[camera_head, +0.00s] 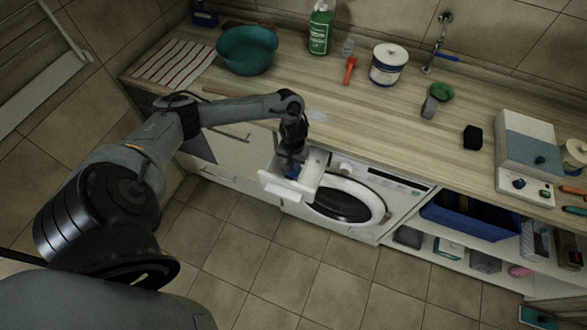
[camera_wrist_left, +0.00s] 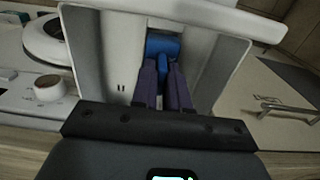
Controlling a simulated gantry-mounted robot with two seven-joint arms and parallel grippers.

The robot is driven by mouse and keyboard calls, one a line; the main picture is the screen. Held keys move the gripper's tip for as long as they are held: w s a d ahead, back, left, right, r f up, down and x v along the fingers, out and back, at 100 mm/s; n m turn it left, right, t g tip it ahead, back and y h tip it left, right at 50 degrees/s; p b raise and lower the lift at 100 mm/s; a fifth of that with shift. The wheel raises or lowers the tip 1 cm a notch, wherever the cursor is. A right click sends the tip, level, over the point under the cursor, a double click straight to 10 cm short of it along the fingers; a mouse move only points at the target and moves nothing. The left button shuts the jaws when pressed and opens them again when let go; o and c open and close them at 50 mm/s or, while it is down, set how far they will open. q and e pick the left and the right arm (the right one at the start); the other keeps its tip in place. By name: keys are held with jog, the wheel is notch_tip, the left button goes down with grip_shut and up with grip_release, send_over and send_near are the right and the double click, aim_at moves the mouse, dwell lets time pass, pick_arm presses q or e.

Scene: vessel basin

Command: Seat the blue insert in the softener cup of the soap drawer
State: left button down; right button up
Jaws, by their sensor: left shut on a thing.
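The soap drawer (camera_head: 283,187) is pulled out from the top left of the white washing machine (camera_head: 385,203). My left gripper (camera_head: 292,165) points down into the drawer. In the left wrist view, its two fingers (camera_wrist_left: 162,72) are shut on the narrow tab of the blue insert (camera_wrist_left: 163,46). The insert lies between the pale walls of the drawer (camera_wrist_left: 112,55), in its middle part. It shows only as a small blue patch in the head view. Whether it touches the cup floor is hidden. My right gripper is not in view.
The wooden counter (camera_head: 400,120) runs above the machine. It carries a teal basin (camera_head: 247,52), a green bottle (camera_head: 320,30), a white tub (camera_head: 388,66), a red-orange tool (camera_head: 350,70) and a black block (camera_head: 473,137). A blue bin (camera_head: 465,217) sits on the shelf at right. The floor in front is clear.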

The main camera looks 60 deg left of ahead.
pick_arm(q)
notch_tip(320, 180, down, 3)
jog(key=shift+f, duration=0.2)
jog(key=shift+f, duration=0.1)
jog(key=c, duration=1.1)
grip_release()
